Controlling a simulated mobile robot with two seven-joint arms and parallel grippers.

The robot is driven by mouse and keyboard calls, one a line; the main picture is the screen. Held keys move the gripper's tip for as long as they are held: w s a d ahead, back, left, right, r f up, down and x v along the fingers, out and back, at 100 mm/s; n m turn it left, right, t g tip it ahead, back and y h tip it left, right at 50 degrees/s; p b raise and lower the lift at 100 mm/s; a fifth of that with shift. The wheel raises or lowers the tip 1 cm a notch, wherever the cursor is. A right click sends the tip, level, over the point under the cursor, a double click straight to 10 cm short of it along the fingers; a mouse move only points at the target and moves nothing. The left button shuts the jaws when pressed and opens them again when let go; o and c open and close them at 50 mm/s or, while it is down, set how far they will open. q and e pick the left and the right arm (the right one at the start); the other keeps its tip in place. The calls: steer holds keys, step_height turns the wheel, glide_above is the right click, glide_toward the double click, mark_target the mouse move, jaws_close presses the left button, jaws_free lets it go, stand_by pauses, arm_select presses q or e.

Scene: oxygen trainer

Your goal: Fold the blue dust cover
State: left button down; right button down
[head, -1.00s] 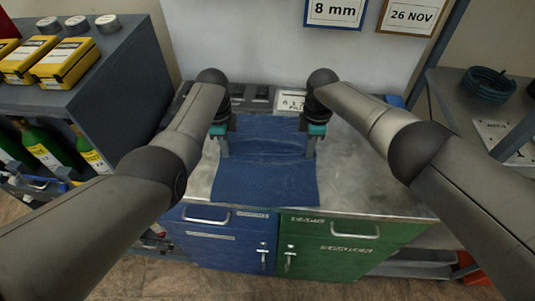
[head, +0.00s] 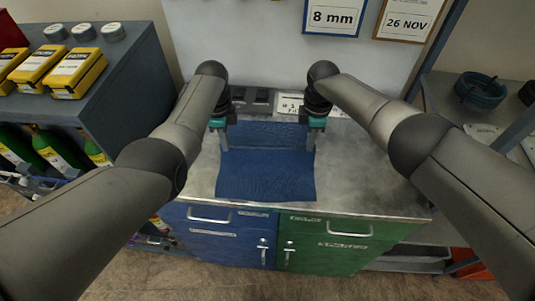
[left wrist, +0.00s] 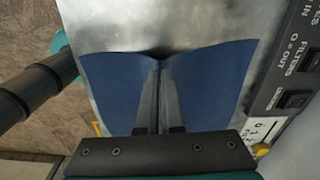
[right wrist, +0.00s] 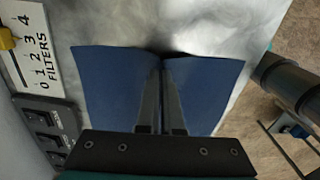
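The blue dust cover (head: 266,178) lies on the metal top (head: 355,165) of a cabinet, its near part flat towards the front edge. A crease runs across it, with a far part rising or lying behind. My left gripper (head: 223,142) is at its left side and my right gripper (head: 311,142) at its right side. In the left wrist view, the fingers (left wrist: 160,100) are close together with cloth (left wrist: 210,75) pinched between them. The right wrist view shows the same, with fingers (right wrist: 162,100) on the cloth (right wrist: 110,80). The cloth under the fingertips is partly hidden.
A panel with switches (right wrist: 45,125) and a filter label (right wrist: 35,50) stands along the back of the top. A grey shelf (head: 115,80) with yellow boxes (head: 78,75) is at the left. A rack (head: 480,125) with a coiled hose (head: 482,88) is at the right. The metal top right of the cover is bare.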

arm_select(q)
steer(key=shift+r, duration=0.1)
arm_select(e)
steer(key=shift+r, duration=0.1)
